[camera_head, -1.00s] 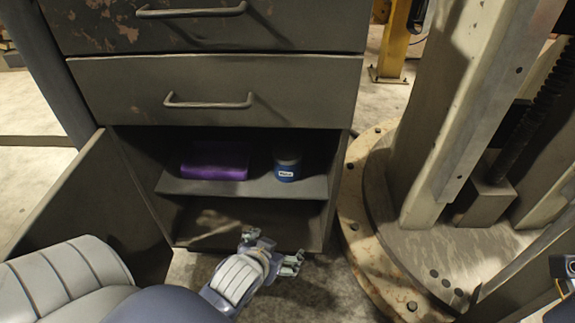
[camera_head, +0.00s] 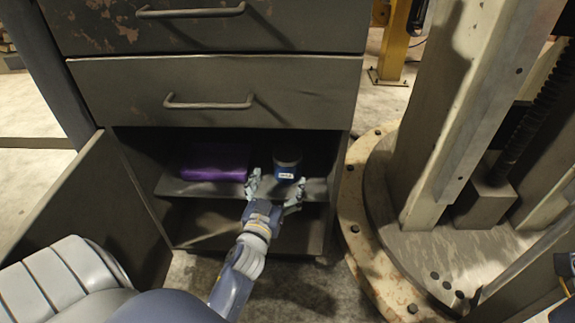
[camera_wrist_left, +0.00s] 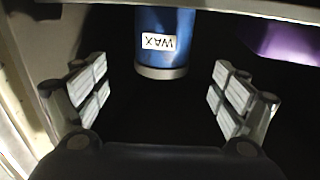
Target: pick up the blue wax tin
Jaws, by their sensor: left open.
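The blue wax tin (camera_head: 287,166) stands on the shelf inside the open cabinet, near its right side. It has a white label and a grey lid. In the left wrist view the blue wax tin (camera_wrist_left: 165,40) appears upside down at the top, with its label reading WAX. My left gripper (camera_head: 274,188) is open at the shelf's front edge, just in front of the tin. In the wrist view the left gripper's fingers (camera_wrist_left: 160,90) are spread wide, and the tin lies ahead of the gap between them, not gripped. My right gripper does not show clearly.
A purple box (camera_head: 215,162) lies on the same shelf (camera_head: 205,188), left of the tin; it shows in the wrist view (camera_wrist_left: 285,40). The cabinet door (camera_head: 95,215) stands open at left. Closed drawers (camera_head: 215,92) are above. A column base (camera_head: 400,240) stands at right.

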